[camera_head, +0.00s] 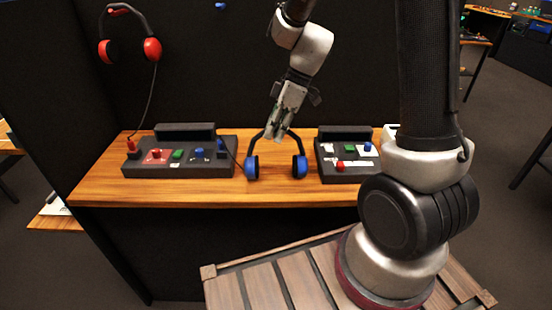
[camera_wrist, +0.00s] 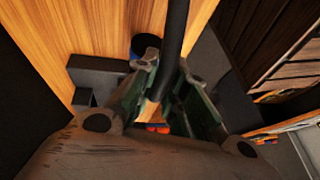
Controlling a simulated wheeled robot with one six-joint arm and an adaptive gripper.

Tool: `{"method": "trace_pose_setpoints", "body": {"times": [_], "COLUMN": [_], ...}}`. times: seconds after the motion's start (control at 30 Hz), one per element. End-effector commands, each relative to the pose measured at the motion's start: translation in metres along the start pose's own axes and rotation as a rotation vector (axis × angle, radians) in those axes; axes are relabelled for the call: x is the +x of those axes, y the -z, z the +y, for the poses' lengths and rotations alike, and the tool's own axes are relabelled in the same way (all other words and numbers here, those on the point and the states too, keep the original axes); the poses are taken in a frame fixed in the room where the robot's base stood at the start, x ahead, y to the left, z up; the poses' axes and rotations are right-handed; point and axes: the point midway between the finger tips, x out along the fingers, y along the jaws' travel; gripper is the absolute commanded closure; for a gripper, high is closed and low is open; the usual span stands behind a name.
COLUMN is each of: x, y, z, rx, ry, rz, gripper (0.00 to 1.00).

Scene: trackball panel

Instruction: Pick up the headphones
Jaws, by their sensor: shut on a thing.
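The blue headphones with a dark headband (camera_head: 299,147) stand upright on the wooden counter (camera_head: 275,195), between the two control panels. My gripper (camera_head: 277,134) reaches down from above and is shut on the top of the headband. The blue ear cups hang to either side below it. In the wrist view the dark headband (camera_wrist: 177,35) runs between the fingers (camera_wrist: 162,100), and one blue ear cup (camera_wrist: 147,42) shows beyond them. I cannot tell whether the cups touch the counter.
The left panel (camera_head: 135,171) and the right panel (camera_head: 350,177) bear coloured buttons and stand close on both sides of the headphones. Red headphones (camera_head: 152,50) hang on the black back wall (camera_head: 190,85). The counter's front strip is clear.

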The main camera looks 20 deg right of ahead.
Motion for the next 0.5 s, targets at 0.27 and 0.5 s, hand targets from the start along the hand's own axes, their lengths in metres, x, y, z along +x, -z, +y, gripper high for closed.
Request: {"method": "trace_pose_setpoints", "body": {"times": [0.27, 0.5], "x": [-0.015, -0.061], "y": [0.007, 0.026], "z": [-0.002, -0.013], "rx": [-0.003, -0.004], "ry": [-0.004, -0.004], "rz": [0.003, 0.002], "gripper": [1.00, 1.00]}}
